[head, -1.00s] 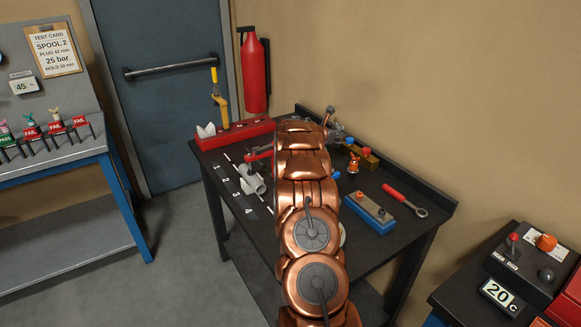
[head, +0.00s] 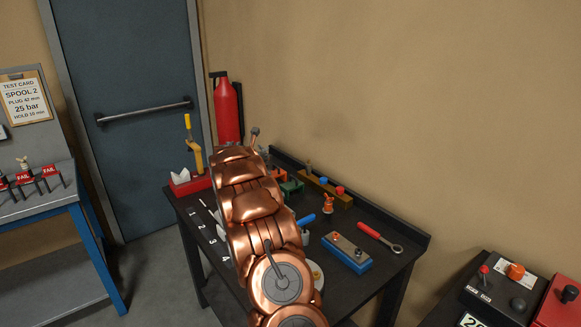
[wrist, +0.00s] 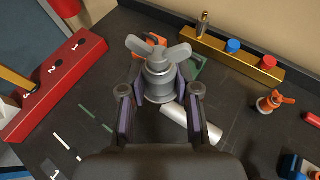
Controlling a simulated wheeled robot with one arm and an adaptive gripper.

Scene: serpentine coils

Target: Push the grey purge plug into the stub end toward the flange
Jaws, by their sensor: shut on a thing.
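A grey plug with a wing nut on top (wrist: 158,75) stands upright between the fingers of my gripper (wrist: 160,95) in the wrist view. My gripper is shut on its body. A pale silver tube (wrist: 196,126) lies on the dark bench, partly behind the right finger. I cannot tell whether this tube is the stub end, and no flange is clear to see. In the head view my copper arm hides most of the gripper and the bench under it.
The dark bench (head: 372,276) carries a red numbered block (wrist: 50,82), a brass-coloured rack (wrist: 222,49), an orange-winged fitting (wrist: 270,103), a blue block (head: 346,254) and a red-handled wrench (head: 376,237). A fire extinguisher (head: 228,112) hangs behind.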

